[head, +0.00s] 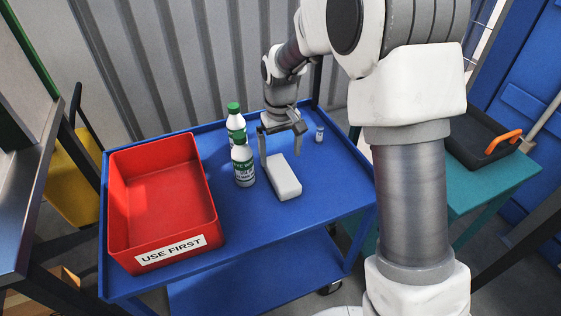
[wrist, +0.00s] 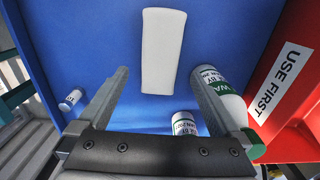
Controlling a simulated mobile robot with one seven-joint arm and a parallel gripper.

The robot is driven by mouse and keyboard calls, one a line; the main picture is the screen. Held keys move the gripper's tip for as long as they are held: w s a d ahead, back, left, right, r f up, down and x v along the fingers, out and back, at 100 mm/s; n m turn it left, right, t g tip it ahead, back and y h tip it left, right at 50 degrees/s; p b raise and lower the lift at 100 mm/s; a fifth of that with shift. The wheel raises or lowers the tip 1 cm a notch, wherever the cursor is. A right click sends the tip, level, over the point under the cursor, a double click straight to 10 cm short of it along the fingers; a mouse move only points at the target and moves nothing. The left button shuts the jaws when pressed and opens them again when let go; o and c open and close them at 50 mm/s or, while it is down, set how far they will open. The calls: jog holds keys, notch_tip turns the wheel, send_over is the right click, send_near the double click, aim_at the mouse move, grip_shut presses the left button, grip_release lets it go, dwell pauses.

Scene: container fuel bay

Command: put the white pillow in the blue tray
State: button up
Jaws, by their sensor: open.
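The white pillow (head: 283,180), a smooth white rounded slab, lies flat on the blue cart top (head: 262,232), which has a raised rim. My gripper (head: 281,158) is open and empty, pointing down by the pillow's far end. In the wrist view the pillow (wrist: 162,50) lies beyond the open fingertips (wrist: 159,74), roughly in line with the gap between them. I see no separate blue tray; the open bin on the cart is red (head: 160,190), labelled "USE FIRST", and looks empty.
Two white bottles with green labels, one in front (head: 243,166) and one behind (head: 235,121), stand close left of my gripper. The cart's front right is clear.

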jog(key=s+d+r+m+t, duration=0.1)
jog(key=s+d+r, duration=0.1)
jog(key=r, duration=0.4)
jog(key=s+d+r, duration=0.3)
jog(key=r, duration=0.4)
jog(key=s+d+r+m+t, duration=0.2)
jog(key=s+d+r, duration=0.15)
jog(key=s, duration=0.65)
jog(key=s+d+r+m+t, duration=0.25)
jog(key=s+d, duration=0.25)
jog(key=s, duration=0.5)
jog(key=n+g+y+p, duration=0.2)
jog(key=n+p, duration=0.1)
jog(key=n, duration=0.3)
send_over(282, 171)
jog(key=s, duration=0.2)
jog(key=shift+m+t, duration=0.25)
jog(key=f, duration=2)
jog(key=shift+d+f, duration=0.2)
jog(key=shift+d, duration=0.1)
jog(key=shift+b+x, duration=1.05)
jog(key=shift+x, duration=1.85)
jog(key=shift+d, duration=0.15)
